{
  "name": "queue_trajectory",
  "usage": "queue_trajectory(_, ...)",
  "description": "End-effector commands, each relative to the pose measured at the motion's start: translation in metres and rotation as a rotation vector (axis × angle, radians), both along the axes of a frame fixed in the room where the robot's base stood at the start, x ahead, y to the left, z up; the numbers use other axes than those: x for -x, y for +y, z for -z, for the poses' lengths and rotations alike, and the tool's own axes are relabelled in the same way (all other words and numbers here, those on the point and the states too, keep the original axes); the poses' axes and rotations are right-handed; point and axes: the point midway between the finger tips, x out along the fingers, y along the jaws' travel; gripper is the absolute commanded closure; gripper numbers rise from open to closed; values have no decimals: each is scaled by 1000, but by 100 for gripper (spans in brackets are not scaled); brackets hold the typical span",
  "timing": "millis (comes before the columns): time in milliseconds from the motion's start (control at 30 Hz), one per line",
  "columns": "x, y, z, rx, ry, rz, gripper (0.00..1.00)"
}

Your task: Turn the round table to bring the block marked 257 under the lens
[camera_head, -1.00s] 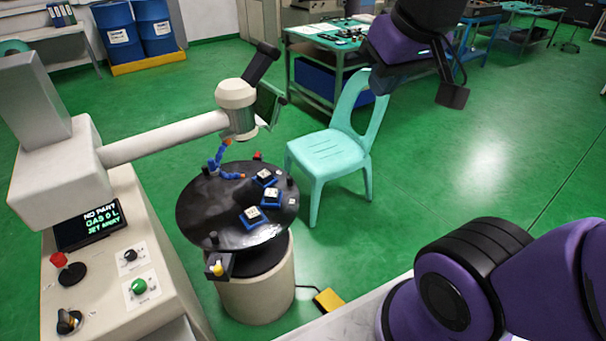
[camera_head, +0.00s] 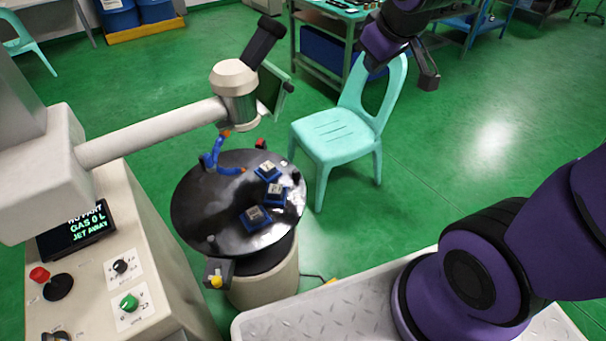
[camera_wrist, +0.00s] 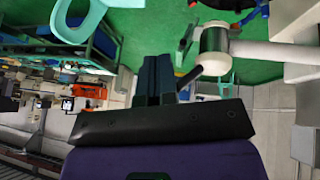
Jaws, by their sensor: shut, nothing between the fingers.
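The black round table (camera_head: 205,215) stands on a pale drum, with knobs at its rim. Three blocks in blue holders sit on its right half: a far block (camera_head: 266,169), a middle block (camera_head: 275,190) and a near block (camera_head: 255,215). Their marks are too small to read, so I cannot tell which is 257. The lens head (camera_head: 236,88) hangs on a pale arm above the table's far side. No block is visibly under it. My gripper (camera_head: 430,83) is shut and empty, high above and beyond the chair, well away from the table. It also shows in the wrist view (camera_wrist: 153,62).
A turquoise chair (camera_head: 335,135) stands close to the table's right. A yellow-tipped latch (camera_head: 216,280) is at the table's front edge. Green floor is free at right.

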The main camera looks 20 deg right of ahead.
Motion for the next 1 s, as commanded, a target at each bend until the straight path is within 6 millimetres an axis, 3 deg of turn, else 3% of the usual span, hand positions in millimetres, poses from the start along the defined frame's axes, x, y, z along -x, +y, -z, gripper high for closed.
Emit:
queue_trajectory(200, -47, 6, 53, 63, -10, -133, 100)
queue_trajectory(500, -92, 19, 136, 132, -35, -332, 100)
queue_trajectory(733, -111, 32, 205, 168, -60, -487, 100)
queue_trajectory(1000, -112, 50, 290, 185, -94, -669, 100)
